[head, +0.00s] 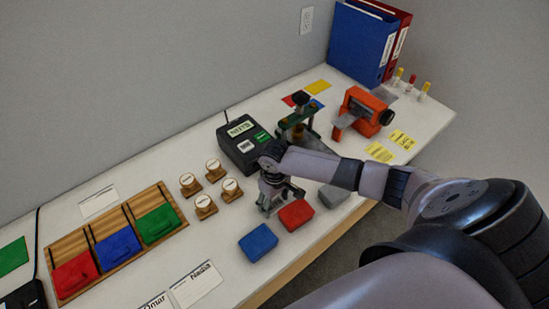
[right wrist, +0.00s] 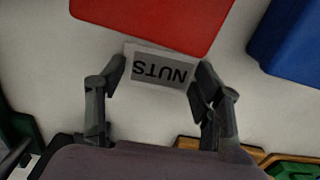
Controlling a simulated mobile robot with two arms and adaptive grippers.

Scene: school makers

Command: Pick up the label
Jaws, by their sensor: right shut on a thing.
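The label (right wrist: 160,70), a small pale piece with a grey panel reading "NUTS", lies between the fingertips of my right gripper (right wrist: 160,78) in the right wrist view. The fingers close on its two short ends, and its print appears upside down. In the head view my right gripper (head: 281,195) is low over the table, just behind the red box (head: 296,215). The label is mostly hidden by the gripper there. I cannot tell whether it touches the table. My left gripper is not in view.
A black label printer (head: 236,150) showing "NUTS" and a green press (head: 299,118) stand behind the gripper. A blue box (head: 258,242) and grey box (head: 333,195) flank the red one. Round-topped wooden stamps (head: 204,204) and a wooden tray (head: 66,251) are left.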

